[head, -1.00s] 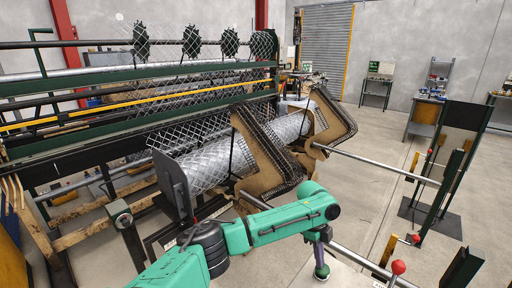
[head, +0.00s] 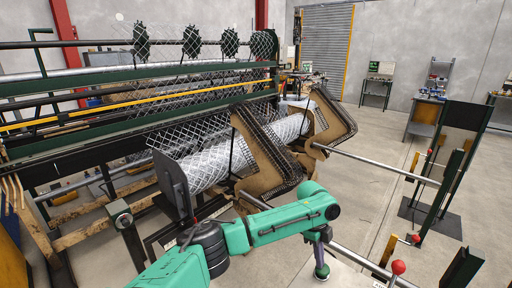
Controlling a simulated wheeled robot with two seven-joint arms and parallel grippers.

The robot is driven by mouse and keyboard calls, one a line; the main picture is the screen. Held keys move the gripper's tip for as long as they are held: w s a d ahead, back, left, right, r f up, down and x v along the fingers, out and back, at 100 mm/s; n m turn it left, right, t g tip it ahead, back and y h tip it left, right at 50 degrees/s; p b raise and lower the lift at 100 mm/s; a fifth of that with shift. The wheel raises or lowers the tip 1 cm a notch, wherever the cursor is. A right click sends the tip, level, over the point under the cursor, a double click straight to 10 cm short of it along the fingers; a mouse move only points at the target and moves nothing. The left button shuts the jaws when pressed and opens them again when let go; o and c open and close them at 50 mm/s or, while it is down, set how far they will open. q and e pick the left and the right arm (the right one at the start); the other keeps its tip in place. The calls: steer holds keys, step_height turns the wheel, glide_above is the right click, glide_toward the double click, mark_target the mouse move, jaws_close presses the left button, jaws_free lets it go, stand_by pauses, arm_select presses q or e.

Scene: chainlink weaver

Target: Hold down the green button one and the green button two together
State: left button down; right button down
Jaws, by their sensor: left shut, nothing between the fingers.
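My left arm (head: 290,222) is green and comes in from the bottom left. Its gripper (head: 322,272) points down at the bottom centre, over or against a pale grey surface (head: 345,278). It looks shut, with nothing seen between the fingers. I cannot tell whether the fingertips touch anything. My right gripper is not in view.
Red ball-ended levers (head: 398,267) stand at the lower right, near dark green posts (head: 440,195). Bare concrete floor (head: 370,190) lies between the machine and posts.

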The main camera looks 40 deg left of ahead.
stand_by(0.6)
arm_select(q)
steer(key=d+v, duration=0.2)
steer(key=v, duration=0.6)
steer(key=shift+r, duration=0.65)
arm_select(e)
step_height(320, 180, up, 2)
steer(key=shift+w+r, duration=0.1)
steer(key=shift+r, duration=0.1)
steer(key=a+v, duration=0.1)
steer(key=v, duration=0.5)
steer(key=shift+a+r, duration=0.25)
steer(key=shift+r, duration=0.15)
arm_select(q)
steer(key=shift+f, duration=0.1)
